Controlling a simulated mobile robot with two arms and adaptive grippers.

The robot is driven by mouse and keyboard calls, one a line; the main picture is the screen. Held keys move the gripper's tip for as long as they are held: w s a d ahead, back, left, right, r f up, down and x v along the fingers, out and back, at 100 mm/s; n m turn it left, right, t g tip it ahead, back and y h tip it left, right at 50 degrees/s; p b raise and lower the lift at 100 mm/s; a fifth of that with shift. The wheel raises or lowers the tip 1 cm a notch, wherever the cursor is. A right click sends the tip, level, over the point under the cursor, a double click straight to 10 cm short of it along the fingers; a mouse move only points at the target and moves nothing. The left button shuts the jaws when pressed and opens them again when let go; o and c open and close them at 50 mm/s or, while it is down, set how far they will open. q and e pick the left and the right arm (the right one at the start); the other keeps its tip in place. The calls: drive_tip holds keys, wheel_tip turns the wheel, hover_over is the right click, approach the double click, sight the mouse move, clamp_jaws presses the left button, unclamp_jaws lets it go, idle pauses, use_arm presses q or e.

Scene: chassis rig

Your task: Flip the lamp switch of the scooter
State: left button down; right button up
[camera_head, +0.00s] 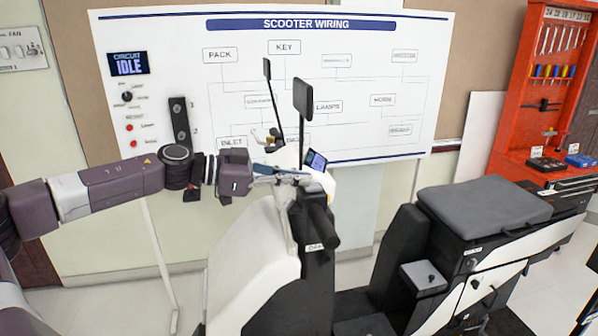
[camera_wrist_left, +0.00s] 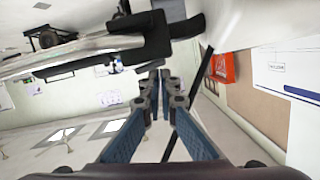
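The scooter (camera_head: 245,262) stands in the middle of the head view, with a white front and a dark seat. Its handlebar (camera_head: 322,222) carries a black grip, two mirrors and a small lit display (camera_head: 316,160). The lamp switch cannot be made out in either view. My left gripper (camera_head: 284,174) reaches in from the left, at the handlebar just below the display. In the left wrist view its blue fingers (camera_wrist_left: 160,78) are close together, with nothing seen held between them. Dark handlebar parts (camera_wrist_left: 135,48) lie just beyond the tips. My right gripper is out of view.
A scooter wiring board (camera_head: 400,65) hangs behind, with a "CIRCUIT IDLE" screen (camera_head: 129,64). Two mirror stalks, one topped by a dark mirror (camera_head: 303,97), rise close to the gripper. A red tool cabinet (camera_head: 510,125) stands at right.

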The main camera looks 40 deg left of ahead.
sight(298, 188)
use_arm(q)
drive_tip(key=shift+f, duration=0.6)
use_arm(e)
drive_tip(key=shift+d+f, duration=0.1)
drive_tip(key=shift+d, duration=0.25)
use_arm(q)
drive_tip(key=shift+r, duration=0.1)
drive_tip(key=r+p, duration=0.1)
drive_tip(key=p, duration=0.1)
drive_tip(key=r+p, duration=0.1)
drive_tip(key=r, duration=0.1)
drive_tip(key=r+p, duration=0.2)
drive_tip(key=shift+w+a+r+p, duration=0.2)
drive_tip(key=shift+a+p, duration=0.05)
drive_tip(key=shift+p, duration=0.05)
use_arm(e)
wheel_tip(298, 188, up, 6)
use_arm(q)
drive_tip(key=b+v, duration=0.8)
drive_tip(key=v, duration=0.2)
drive_tip(key=shift+w+a+f, duration=0.15)
drive_tip(key=shift+w+a, duration=0.1)
drive_tip(key=shift+a, duration=0.05)
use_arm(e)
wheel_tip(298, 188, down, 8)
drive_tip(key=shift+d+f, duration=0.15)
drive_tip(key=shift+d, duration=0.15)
